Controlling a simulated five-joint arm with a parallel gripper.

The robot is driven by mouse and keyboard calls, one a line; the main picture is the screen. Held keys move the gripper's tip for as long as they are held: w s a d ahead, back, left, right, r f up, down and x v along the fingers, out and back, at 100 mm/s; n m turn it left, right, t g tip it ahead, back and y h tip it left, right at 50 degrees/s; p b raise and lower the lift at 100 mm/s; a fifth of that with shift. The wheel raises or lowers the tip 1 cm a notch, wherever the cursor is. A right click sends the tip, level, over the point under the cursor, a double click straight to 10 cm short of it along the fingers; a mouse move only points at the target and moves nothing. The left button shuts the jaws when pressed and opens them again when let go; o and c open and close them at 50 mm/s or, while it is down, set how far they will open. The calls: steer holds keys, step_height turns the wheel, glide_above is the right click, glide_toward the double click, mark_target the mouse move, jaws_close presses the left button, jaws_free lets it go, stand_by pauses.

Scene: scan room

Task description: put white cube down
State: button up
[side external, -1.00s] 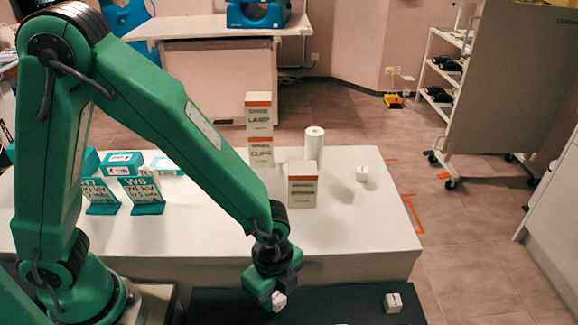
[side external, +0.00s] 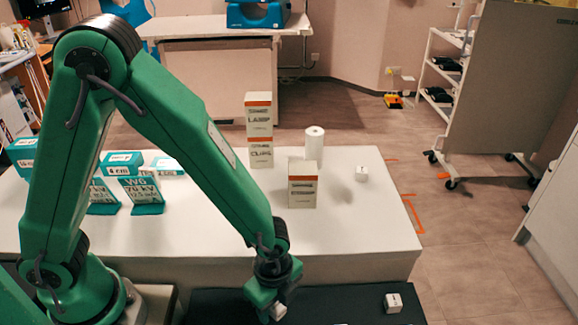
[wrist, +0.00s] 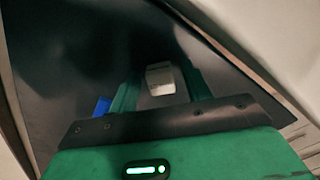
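My gripper (side external: 276,308) is low over the black surface (side external: 340,309) at the front, pointing down. I cannot tell whether the cube's underside touches the surface. A second white cube (side external: 393,302) with a dark mark stands on the black surface to the right. A third white cube (side external: 361,174) is on the white table.
The white table (side external: 345,230) behind carries stacked lamp and clips boxes (side external: 259,130), another orange-topped box (side external: 303,184), a white roll (side external: 314,144) and teal sign stands (side external: 141,194).

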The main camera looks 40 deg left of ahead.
steer(key=shift+r, duration=0.2)
step_height(320, 180, up, 12)
stand_by(1.0)
stand_by(0.4)
steer(key=s+a+r+n+t, duration=0.2)
steer(key=a+r+n, duration=0.5)
steer(key=a+n, duration=0.2)
steer(key=s+a+r+n+t, duration=0.2)
steer(key=a+r+n, duration=0.5)
steer(key=a, duration=0.5)
steer(key=shift+s+n+t, duration=0.35)
steer(key=shift+n+t, duration=0.45)
steer(key=shift+n, duration=0.2)
